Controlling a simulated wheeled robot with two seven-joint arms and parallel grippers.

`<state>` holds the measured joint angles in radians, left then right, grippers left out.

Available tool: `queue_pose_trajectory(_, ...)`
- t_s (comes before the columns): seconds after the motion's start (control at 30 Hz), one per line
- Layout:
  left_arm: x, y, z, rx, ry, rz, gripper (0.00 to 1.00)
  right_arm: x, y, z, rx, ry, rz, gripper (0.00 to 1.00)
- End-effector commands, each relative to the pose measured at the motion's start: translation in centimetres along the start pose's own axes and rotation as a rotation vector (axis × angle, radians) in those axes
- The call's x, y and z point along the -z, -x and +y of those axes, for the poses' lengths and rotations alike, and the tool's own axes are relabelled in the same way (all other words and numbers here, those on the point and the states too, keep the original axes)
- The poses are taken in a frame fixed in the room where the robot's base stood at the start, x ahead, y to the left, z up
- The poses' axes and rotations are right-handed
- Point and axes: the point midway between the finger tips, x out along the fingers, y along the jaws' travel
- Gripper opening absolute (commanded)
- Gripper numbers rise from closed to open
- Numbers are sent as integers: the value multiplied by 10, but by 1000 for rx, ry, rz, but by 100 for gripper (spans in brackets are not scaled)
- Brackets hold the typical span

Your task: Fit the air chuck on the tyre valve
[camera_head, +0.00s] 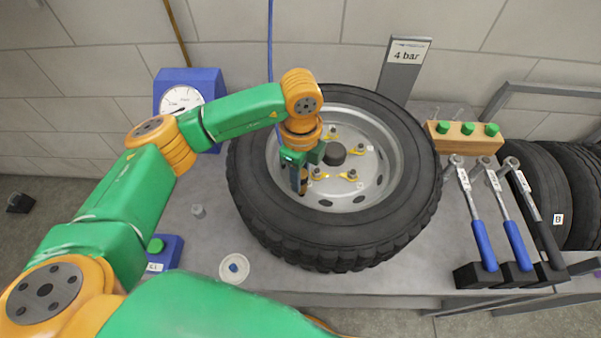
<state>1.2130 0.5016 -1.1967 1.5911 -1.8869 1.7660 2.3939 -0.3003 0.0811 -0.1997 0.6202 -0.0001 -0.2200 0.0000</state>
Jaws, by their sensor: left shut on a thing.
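The tyre (345,232) lies flat on the grey bench with its pale rim (385,160) facing up. My left gripper (300,186) reaches down over the left inner side of the rim. It is shut on a small, mostly hidden thing, which I take to be the air chuck. The gripper covers the spot beneath it, so I cannot make out the tyre valve or tell whether the chuck touches it. A blue hose (270,40) hangs from above and goes behind my left arm. My right gripper is out of view.
A blue pressure gauge (182,98) and a "4 bar" sign (408,52) stand behind the tyre. Torque wrenches (480,235) rest at the right, below a wooden block with green knobs (467,129). A white dish (235,267) lies at the front left. Bench left of the tyre is mostly free.

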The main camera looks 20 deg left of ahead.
Motion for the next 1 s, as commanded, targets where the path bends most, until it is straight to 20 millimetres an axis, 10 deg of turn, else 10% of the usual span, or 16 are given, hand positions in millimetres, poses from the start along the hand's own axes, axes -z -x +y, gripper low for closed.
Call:
queue_pose_trajectory(0.23,0,-1,0,0,0,0,0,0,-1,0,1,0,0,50)
queue_pose_trajectory(0.27,0,-1,0,0,0,0,38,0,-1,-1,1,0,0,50)
queue_pose_trajectory(0.37,0,-1,0,0,0,0,65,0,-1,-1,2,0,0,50)
queue_pose_trajectory(0.83,0,-2,1,-6,-1,-1,57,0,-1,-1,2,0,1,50)
queue_pose_trajectory(1.0,0,-3,2,-8,-1,0,80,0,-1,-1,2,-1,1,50)
